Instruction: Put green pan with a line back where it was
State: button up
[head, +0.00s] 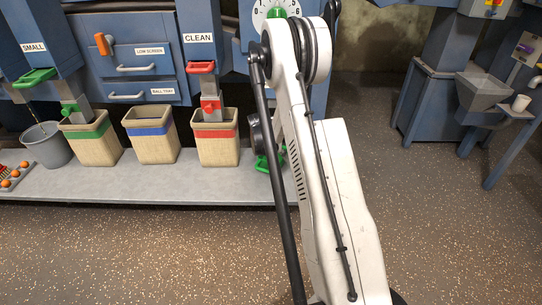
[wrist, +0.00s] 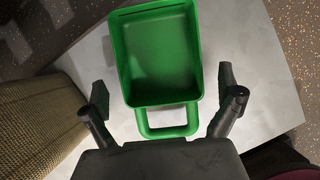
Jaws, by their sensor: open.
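The green pan (wrist: 156,58) is an open rectangular tray with a loop handle (wrist: 167,121). It rests on the pale grey bench top in the wrist view, its handle towards me. My gripper (wrist: 163,98) is open, with one finger on each side of the pan's near end and handle, apart from both. In the head view, green parts (head: 262,163) show at the bench's right end, mostly hidden behind my arm; they appear to be this pan.
On the bench (head: 150,185) stand a grey bucket (head: 47,146) and bins with green (head: 93,142), blue (head: 155,140) and red (head: 217,140) bands. The red-banded bin is nearest the arm. A woven bin wall (wrist: 40,115) is close left of my gripper. The floor in front is clear.

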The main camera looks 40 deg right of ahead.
jog(key=p+v, duration=0.1)
jog(key=v, duration=0.1)
jog(key=a+p+v, duration=0.1)
jog(key=v, duration=0.2)
jog(key=shift+s+f, duration=0.25)
jog(key=s+a+p, duration=0.2)
jog(key=s+a, duration=0.3)
jog(key=a, duration=0.4)
jog(key=s+a+r+m+t, duration=0.1)
jog(key=s+a+r+m, duration=0.15)
jog(key=a+r, duration=0.4)
jog(key=s+a+r+m+t+y, duration=0.1)
jog(key=a+r+m, duration=0.25)
jog(key=r, duration=0.55)
jog(key=s+a+r+m+t, duration=0.15)
jog(key=a+r+m, duration=0.25)
jog(key=r, duration=0.4)
jog(key=s+a+r+m+y, duration=0.1)
jog(key=s+a+r+m, duration=0.4)
jog(key=s, duration=0.5)
jog(key=s+a+r+m+t+y, duration=0.1)
jog(key=s+a+r+m+y, duration=0.1)
jog(key=s+a+r+m, duration=0.3)
jog(key=s+a+m, duration=0.3)
jog(key=s, duration=0.2)
jog(key=shift+a, duration=0.2)
jog(key=shift+t, duration=0.25)
